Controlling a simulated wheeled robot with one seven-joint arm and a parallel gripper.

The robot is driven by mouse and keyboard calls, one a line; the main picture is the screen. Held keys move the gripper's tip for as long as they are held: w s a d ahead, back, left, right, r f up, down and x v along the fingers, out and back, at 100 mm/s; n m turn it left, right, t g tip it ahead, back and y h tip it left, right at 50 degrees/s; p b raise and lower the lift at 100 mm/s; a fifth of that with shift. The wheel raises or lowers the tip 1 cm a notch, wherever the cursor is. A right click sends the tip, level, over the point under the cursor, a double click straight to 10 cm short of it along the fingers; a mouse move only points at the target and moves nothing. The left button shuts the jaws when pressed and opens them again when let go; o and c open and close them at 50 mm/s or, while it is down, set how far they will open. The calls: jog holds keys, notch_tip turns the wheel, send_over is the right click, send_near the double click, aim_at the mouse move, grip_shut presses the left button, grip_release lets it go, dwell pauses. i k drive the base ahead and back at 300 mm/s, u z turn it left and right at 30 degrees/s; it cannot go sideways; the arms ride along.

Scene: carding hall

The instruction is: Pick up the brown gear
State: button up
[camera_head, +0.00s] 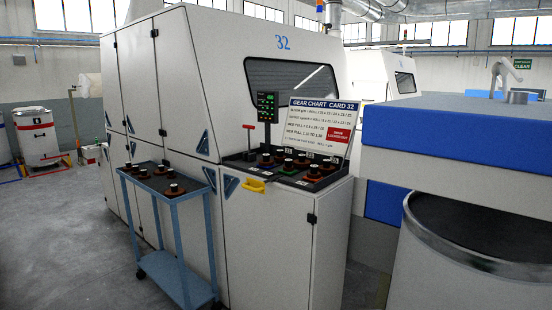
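Several small gears with dark hubs sit on the blue trolley's top (152,185). The front one (174,190) has a brown-orange rim; the others behind it look dark brown, too small to tell apart. More gears sit on the dark ledge of the machine. There, an orange-brown gear (312,174) is at the front right, and a green-rimmed gear (288,170) is left of it. I cannot tell which single gear is the brown one. My gripper is not in view.
The trolley (180,240) stands against the large white machine (225,80). A gear chart sign (318,120) stands behind the ledge. A yellow handle (254,185) sticks out below it. A blue-topped unit (460,135) and a can (490,240) fill the right.

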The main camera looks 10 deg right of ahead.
aim_at(279, 157)
jog(key=u, duration=0.7)
jog(key=i, duration=1)
jog(key=u, duration=0.7)
jog(key=i, duration=1.05)
jog(key=z, duration=0.6)
jog(key=i, duration=0.75)
jog(key=z, duration=0.75)
